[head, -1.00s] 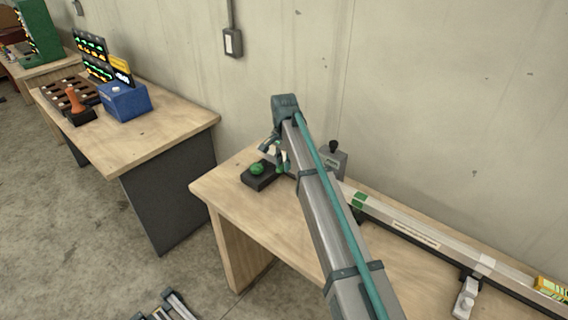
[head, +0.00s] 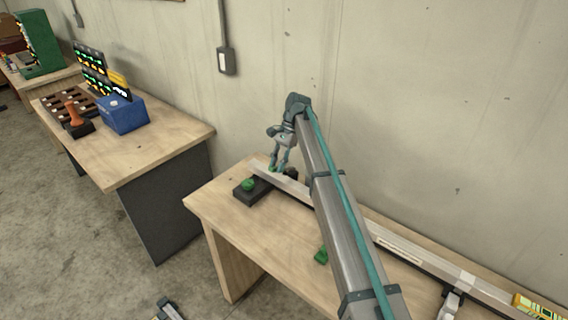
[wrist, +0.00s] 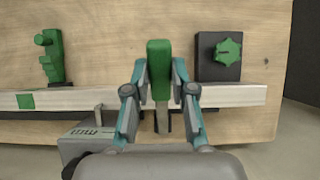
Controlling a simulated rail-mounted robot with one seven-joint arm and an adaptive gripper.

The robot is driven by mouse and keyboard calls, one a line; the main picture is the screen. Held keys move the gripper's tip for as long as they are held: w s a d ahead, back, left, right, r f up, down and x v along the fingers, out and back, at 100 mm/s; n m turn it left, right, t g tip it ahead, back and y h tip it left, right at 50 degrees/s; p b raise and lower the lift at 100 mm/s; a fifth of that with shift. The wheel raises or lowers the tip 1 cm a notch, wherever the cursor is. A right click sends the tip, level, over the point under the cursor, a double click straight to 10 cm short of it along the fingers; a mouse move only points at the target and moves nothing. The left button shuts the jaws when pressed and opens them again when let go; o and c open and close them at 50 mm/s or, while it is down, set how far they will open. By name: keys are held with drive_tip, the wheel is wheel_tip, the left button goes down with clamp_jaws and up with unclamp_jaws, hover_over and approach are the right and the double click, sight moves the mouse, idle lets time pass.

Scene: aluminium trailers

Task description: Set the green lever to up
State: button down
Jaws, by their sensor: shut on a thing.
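The green lever (wrist: 159,72) has an upright green handle in the middle of the wrist view, with a grey stem below it beside the pale rail. My gripper (wrist: 160,68) is shut on this handle, one teal finger on each side. In the head view my gripper (head: 279,168) points down at the left end of the rail, with a bit of green at its fingertips. The lever's pivot and most of its body are hidden in the head view, so I cannot tell its setting for sure.
A black box with a green knob (head: 248,185) stands left of my gripper. A green fitting (head: 321,256) stands on the bench in front of the long rail (head: 400,245). A grey lettered box (wrist: 88,138) is close by my gripper. The bench's left front is clear.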

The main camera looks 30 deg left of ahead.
drive_tip(key=shift+w+r, duration=0.1)
drive_tip(key=shift+r, duration=0.05)
drive_tip(key=c, duration=1)
unclamp_jaws()
drive_tip(key=shift+o, duration=0.2)
